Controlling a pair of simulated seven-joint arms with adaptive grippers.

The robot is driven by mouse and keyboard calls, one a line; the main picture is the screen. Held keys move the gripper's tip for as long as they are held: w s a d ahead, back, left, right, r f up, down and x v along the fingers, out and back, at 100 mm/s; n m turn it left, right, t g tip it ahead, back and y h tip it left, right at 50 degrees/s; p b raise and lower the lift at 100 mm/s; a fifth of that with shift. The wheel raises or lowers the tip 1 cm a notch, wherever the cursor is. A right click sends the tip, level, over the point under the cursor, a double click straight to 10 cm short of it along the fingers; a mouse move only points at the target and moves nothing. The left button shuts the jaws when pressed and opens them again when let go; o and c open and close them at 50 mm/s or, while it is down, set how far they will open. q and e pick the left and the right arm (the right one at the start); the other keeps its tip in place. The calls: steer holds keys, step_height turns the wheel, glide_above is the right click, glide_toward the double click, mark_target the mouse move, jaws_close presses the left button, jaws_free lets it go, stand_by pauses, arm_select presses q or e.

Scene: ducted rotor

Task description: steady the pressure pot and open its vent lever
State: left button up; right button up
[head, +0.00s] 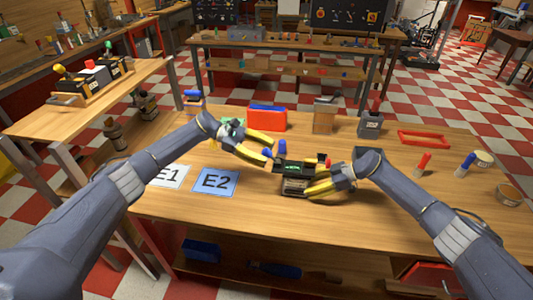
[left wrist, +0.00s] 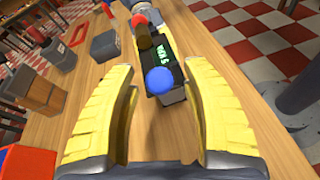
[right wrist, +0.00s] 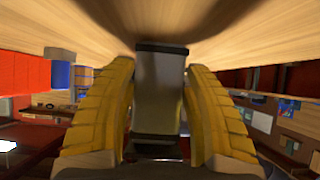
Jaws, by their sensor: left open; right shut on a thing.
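The device that I take for the pressure pot (head: 296,187) stands on the table in the middle of the head view. It has a dark top with a green display, which also shows in the left wrist view (left wrist: 160,57). A blue knob (left wrist: 158,81) stands at its near end there, with brown and red knobs beyond; which one is the vent lever I cannot tell for sure. My left gripper (head: 268,148) is open, its fingers pointing at the blue knob without closing on it. My right gripper (head: 312,188) is shut on the pot's grey body (right wrist: 160,95).
Blue card E2 (head: 215,182) and white card E1 (head: 170,175) lie at left. Behind stand a red box (head: 267,119), a brown box (head: 325,117) and a grey container (head: 370,124). A red frame (head: 424,139) lies at right. The table front is clear.

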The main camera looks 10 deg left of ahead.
arm_select(q)
steer(key=v, duration=1.1)
steer(key=shift+a, duration=0.3)
steer(key=shift+r, duration=0.1)
arm_select(e)
steer(key=o, duration=1.6)
steer(key=shift+d, duration=0.1)
